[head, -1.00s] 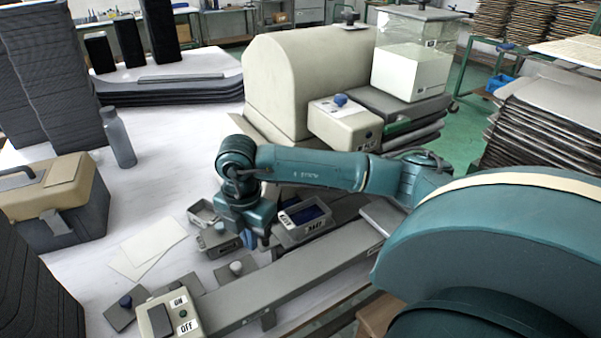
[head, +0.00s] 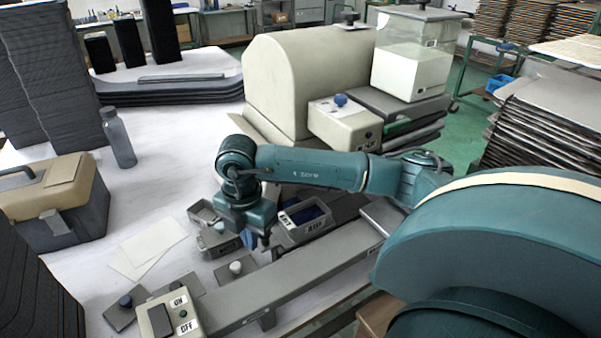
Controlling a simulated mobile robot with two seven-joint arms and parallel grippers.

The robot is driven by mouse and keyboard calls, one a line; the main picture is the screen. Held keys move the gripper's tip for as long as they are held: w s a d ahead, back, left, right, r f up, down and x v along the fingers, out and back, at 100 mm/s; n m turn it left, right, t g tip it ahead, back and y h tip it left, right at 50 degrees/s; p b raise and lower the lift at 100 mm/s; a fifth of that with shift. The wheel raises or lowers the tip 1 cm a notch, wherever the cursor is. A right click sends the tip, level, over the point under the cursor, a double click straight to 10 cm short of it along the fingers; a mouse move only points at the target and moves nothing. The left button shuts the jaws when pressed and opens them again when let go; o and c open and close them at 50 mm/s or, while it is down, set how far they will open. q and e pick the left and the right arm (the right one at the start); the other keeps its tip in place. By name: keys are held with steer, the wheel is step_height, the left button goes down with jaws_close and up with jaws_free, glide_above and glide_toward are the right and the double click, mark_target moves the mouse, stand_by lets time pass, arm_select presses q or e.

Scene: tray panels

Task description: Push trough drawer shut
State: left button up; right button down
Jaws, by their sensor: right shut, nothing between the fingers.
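My right gripper (head: 256,240) is shut and empty, pointing down in the middle of the head view. It is between a small grey open tray (head: 222,247) on its left and a grey trough-like bin (head: 318,231) on its right. The bin has white labels on its front and a dark blue inside. My wrist hides part of both, and I cannot tell if the fingers touch either. I cannot tell for sure which part is the trough drawer or how far it stands out. My left gripper is not in view.
A long grey rail (head: 285,285) runs in front of the bin, with an ON/OFF switch box (head: 168,314) at its left end. A beige domed housing (head: 300,85) stands behind. A toolbox (head: 60,200) and bottle (head: 118,138) stand left. White tabletop beside the paper sheets is clear.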

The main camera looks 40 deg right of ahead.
mark_target(282, 222)
stand_by(0.4)
steer(key=shift+s+d+b, duration=0.2)
steer(key=shift+s+d, duration=0.05)
steer(key=shift+d, duration=0.9)
steer(key=shift+s+d+b, duration=0.15)
steer(key=shift+s+d, duration=0.15)
steer(key=shift+d, duration=0.8)
steer(key=shift+s+d+b, duration=0.2)
steer(key=shift+s+d, duration=0.05)
steer(key=shift+d, duration=1.05)
steer(key=shift+s+d+b, duration=0.3)
steer(key=shift+d, duration=0.75)
steer(key=shift+s+d+b, duration=0.25)
steer(key=shift+d, duration=0.8)
steer(key=shift+a, duration=0.15)
steer(key=shift+w+a, duration=0.15)
steer(key=shift+a, duration=0.35)
